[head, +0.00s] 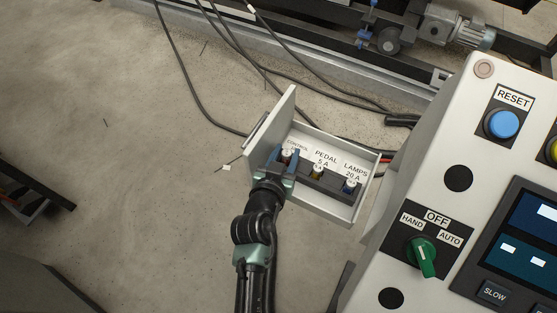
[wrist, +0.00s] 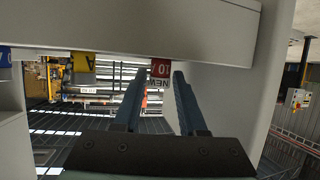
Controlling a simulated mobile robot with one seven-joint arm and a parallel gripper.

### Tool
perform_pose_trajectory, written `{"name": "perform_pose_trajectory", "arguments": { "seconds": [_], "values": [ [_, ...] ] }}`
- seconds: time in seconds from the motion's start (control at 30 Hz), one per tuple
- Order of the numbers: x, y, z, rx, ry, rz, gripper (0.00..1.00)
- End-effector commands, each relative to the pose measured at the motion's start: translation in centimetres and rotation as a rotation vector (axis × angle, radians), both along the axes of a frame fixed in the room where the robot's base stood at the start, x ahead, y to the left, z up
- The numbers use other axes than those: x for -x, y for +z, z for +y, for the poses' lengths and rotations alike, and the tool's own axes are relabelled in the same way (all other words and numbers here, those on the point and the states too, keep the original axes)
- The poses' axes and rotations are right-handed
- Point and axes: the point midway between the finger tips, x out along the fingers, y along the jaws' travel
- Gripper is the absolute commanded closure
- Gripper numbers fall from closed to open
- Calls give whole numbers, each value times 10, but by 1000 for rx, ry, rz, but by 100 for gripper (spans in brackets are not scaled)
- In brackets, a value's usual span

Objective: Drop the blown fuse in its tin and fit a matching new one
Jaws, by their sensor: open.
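My gripper (head: 281,158) reaches into an open grey fuse box (head: 330,213) in the head view. Its jaws are open at the left fuse (head: 287,153), under the CONTROL label; whether they touch it is unclear. The PEDAL 5 A fuse (head: 317,170) and the LAMPS 20 A fuse (head: 351,185) stand to its right. I see no tin, and no fuse looks visibly blown.
The box's raised lid (head: 273,122) stands close to the left of my gripper. A grey control console (head: 395,190) with a blue RESET button and a green switch is on the right. Cables (head: 185,90) lie on the floor behind; the floor at left is mostly clear.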

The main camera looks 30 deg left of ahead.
Motion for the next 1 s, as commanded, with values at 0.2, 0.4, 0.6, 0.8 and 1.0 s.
{"name": "perform_pose_trajectory", "arguments": {
  "seconds": [0.2,0.4,0.6,0.8,1.0],
  "values": [
    [42,18,-8,0,-1,3,59],
    [67,28,-12,0,-1,2,59],
    [77,33,-13,-1,-1,0,59],
    [77,33,-13,-1,-1,0,59],
    [45,80,-19,-30,-27,-85,59]
  ]
}}
